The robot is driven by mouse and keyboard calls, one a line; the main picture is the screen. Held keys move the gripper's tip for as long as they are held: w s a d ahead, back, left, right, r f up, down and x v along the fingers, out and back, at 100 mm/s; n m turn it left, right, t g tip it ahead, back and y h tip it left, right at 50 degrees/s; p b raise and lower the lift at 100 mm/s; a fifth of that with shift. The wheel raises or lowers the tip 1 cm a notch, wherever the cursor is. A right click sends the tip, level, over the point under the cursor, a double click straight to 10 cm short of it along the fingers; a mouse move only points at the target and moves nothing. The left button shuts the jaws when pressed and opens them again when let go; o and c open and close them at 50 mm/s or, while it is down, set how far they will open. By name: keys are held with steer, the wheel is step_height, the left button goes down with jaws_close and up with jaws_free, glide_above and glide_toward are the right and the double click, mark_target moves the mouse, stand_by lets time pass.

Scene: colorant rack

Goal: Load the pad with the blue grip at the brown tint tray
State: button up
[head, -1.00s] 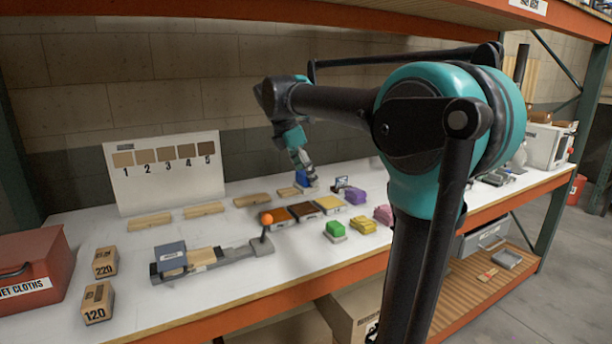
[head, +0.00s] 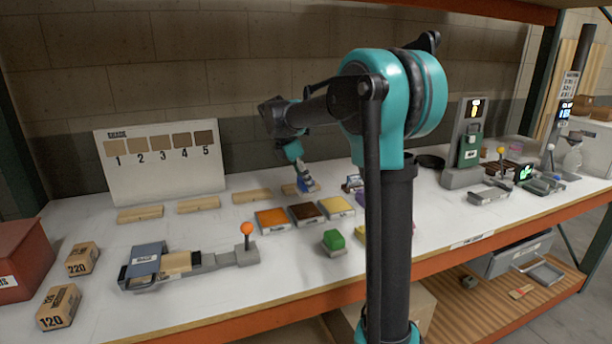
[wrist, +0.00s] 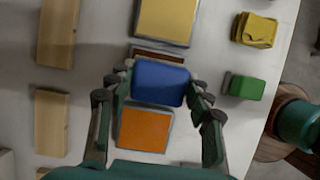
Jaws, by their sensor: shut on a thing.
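My gripper (head: 304,180) is shut on the pad with the blue grip (wrist: 160,82), one finger on each side of it. In the head view it is held behind the row of tint trays, and whether it touches anything there is unclear. The brown tint tray (head: 307,211) sits between the orange tray (head: 272,218) and the yellow tray (head: 337,205). In the wrist view the held pad covers most of the brown tray, leaving a thin brown strip (wrist: 158,54). The orange tray (wrist: 146,127) and yellow tray (wrist: 167,18) show on either side.
A green-grip pad (head: 333,240) and a yellow-grip pad (wrist: 255,30) lie beside the trays. Wooden blocks (head: 198,205) lie behind them. A slide fixture with an orange-knobbed lever (head: 247,236) stands left. My arm hides part of the shelf.

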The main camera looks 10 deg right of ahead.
mark_target(305, 196)
steer(key=shift+f, duration=2.9)
steer(key=shift+f, duration=0.55)
steer(key=shift+r, duration=3.55)
